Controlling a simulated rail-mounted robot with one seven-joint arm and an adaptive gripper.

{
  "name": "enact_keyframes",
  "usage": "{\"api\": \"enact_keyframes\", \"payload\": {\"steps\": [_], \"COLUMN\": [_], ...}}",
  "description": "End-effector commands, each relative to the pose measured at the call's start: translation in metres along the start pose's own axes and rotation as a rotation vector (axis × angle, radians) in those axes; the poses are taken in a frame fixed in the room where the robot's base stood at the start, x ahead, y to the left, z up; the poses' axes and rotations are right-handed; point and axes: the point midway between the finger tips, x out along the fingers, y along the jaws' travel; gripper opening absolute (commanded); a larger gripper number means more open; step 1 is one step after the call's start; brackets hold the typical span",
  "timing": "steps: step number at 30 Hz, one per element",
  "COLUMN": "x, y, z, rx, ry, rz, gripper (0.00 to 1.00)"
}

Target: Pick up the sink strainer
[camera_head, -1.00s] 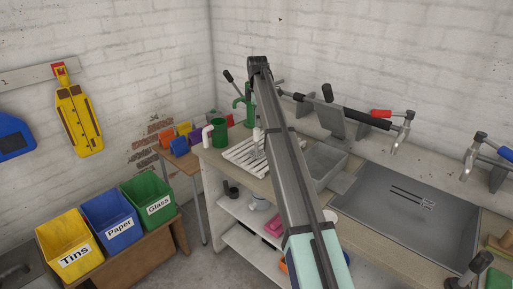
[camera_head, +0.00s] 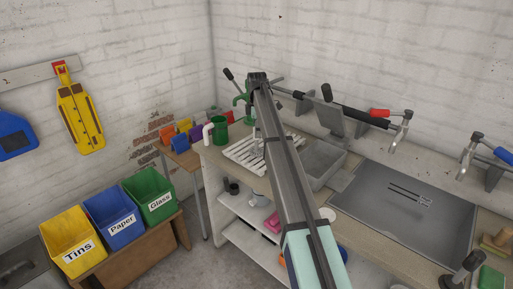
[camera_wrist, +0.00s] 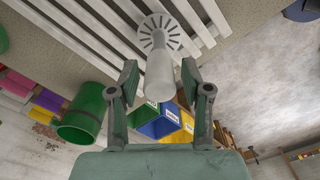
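The sink strainer (camera_wrist: 160,33) is a pale disc with radial slots and a thick, smooth stem. In the wrist view it is at top centre against the white slats of the drainer (camera_wrist: 88,32), its stem pointing toward me. My gripper (camera_wrist: 160,82) is open, one finger on each side of the stem's end. Gaps show between the fingers and the stem. In the head view the drainer (camera_head: 240,152) lies on the counter, partly behind my arm, which also hides most of the strainer and gripper.
A grey basin (camera_head: 322,160) and a large sink (camera_head: 410,215) lie to the right. Yellow, blue and green bins (camera_head: 122,218) stand at lower left.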

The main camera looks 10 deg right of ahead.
Motion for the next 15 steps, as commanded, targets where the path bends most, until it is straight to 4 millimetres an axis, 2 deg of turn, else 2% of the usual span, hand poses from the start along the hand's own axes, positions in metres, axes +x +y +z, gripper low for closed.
{"api": "enact_keyframes", "payload": {"steps": [1,3,15], "x": [-0.0001,0.0000,-0.0014], "y": [0.0001,0.0000,0.0002], "z": [0.0000,0.0000,0.0000], "rx": [0.000,0.000,0.000], "ry": [0.000,0.000,0.000], "rz": [0.000,0.000,0.000], "gripper": [0.20,0.00,0.00]}}
